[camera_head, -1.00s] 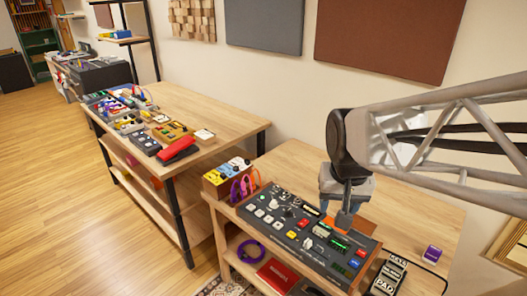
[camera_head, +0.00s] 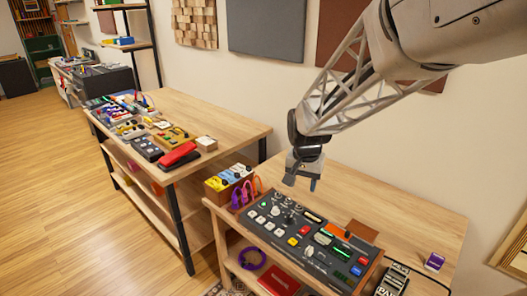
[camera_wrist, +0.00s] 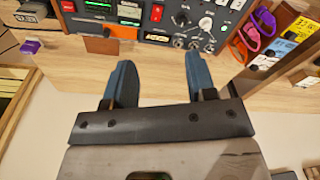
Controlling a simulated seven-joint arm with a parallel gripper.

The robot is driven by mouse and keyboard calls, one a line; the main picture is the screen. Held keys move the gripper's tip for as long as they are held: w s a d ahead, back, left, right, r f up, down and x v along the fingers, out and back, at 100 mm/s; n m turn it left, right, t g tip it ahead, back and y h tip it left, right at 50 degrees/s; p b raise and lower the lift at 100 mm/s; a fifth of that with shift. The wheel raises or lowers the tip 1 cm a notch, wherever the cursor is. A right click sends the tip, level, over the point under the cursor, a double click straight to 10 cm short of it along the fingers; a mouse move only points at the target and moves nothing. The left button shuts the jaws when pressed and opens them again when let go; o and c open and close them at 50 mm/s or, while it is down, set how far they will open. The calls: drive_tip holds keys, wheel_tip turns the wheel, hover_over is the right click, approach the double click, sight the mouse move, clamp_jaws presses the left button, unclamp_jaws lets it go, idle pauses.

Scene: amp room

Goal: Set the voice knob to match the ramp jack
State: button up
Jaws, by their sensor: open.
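A dark control panel (camera_head: 296,256) with wooden ends sits on the near table. It carries buttons, lit displays and a cluster of knobs (camera_head: 290,217) toward its left half. In the wrist view the knob cluster (camera_wrist: 180,42) is just beyond my fingertips. Labels are too small to read, so I cannot tell which knob is voice or where the ramp jack is. My gripper (camera_head: 302,182) hangs above the table behind the panel, apart from it. In the wrist view its two blue fingers (camera_wrist: 160,62) are spread with nothing between them.
A box with yellow, white and blue pedals (camera_head: 228,177) and coiled purple and pink cables (camera_head: 241,193) stands left of the panel. An orange-brown plate (camera_head: 362,231) stands at the panel's back edge. A purple box (camera_head: 434,262) lies right. The table behind is clear.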

drive_tip(key=w+a+f+m, duration=0.2)
drive_tip(key=w+a+f, duration=0.2)
drive_tip(key=w+f, duration=0.55)
drive_tip(key=g, duration=0.1)
hover_over(275, 209)
drive_tip(key=shift+m, duration=0.4)
wheel_tip(275, 209, down, 7)
drive_tip(key=shift+w+f, duration=0.15)
drive_tip(key=shift+f, duration=0.05)
drive_tip(key=shift+f, duration=0.1)
drive_tip(key=shift+f, duration=3.8)
drive_tip(key=c, duration=0.9)
